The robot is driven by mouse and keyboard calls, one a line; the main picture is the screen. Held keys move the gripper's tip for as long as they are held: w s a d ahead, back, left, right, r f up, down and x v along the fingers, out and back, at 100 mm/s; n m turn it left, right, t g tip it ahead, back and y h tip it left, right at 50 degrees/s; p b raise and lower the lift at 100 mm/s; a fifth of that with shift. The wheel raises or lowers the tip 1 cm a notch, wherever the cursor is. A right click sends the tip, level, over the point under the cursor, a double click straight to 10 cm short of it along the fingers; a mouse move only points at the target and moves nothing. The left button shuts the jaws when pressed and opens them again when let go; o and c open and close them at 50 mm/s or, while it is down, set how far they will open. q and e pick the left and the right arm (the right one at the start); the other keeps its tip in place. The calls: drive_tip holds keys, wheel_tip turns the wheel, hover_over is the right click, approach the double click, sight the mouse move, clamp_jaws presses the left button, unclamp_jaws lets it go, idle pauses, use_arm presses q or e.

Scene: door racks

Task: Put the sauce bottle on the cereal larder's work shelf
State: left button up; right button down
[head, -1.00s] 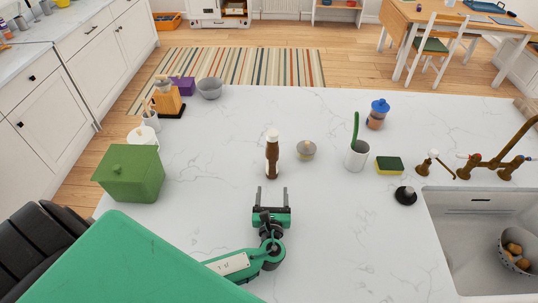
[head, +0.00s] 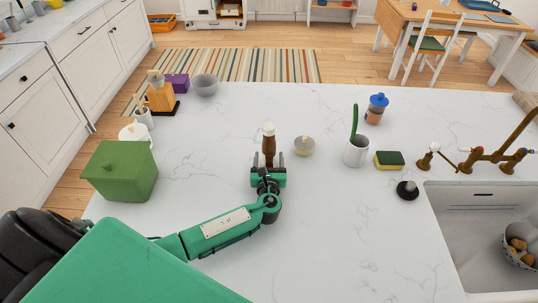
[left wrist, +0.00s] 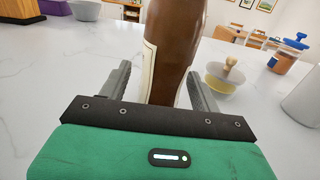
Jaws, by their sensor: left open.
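The sauce bottle (head: 269,148) is brown with a white cap and stands upright on the white marble counter. My left gripper (head: 268,168) is at its near side, open, with its fingers pointing away from me. In the left wrist view the bottle (left wrist: 172,50) stands between the two fingers of the gripper (left wrist: 160,88), with a gap on each side. Its cap is out of that view, and its base is hidden behind the gripper's palm. My right gripper is not in view. I cannot make out the cereal larder or its work shelf.
A small glass bowl (head: 304,146) stands just right of the bottle. Further right are a white cup (head: 356,152), a sponge (head: 389,160), a blue-lidded jar (head: 376,109) and the sink (head: 480,225). A green box (head: 119,171) stands left. The counter between is clear.

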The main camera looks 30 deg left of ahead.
use_arm(q)
drive_tip(key=shift+w+a, duration=0.15)
drive_tip(key=shift+w, duration=0.15)
drive_tip(key=shift+s, duration=0.1)
drive_tip(key=c, duration=0.3)
clamp_jaws()
drive_tip(key=shift+r, duration=0.2)
